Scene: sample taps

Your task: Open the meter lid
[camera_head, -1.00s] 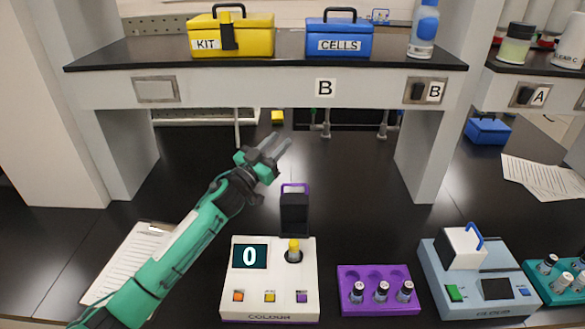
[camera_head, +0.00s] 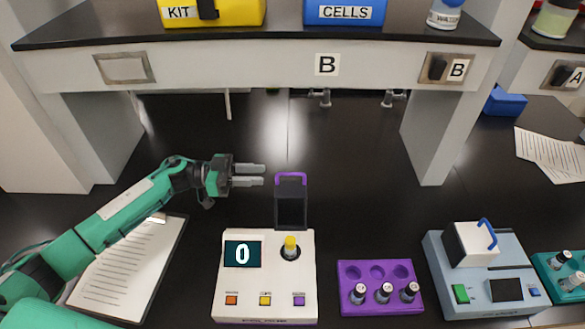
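A white meter (camera_head: 265,274) with a display reading 0 stands on the black bench in the centre foreground. Its dark lid (camera_head: 291,203) with a purple handle stands upright at the meter's back edge, swung open. A yellow-capped vial (camera_head: 291,246) sits in the meter's well. My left gripper (camera_head: 264,175) is just left of the lid's purple handle, apart from it as far as I can tell. Its two fingers point right with a gap between them, holding nothing. My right gripper is not in view.
A purple rack (camera_head: 379,272) with several vials stands right of the meter. A grey-blue meter (camera_head: 485,288) with a white lid (camera_head: 470,243) stands farther right. A clipboard (camera_head: 127,268) lies under my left arm. The shelf (camera_head: 250,62) overhangs the back; the bench below it is clear.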

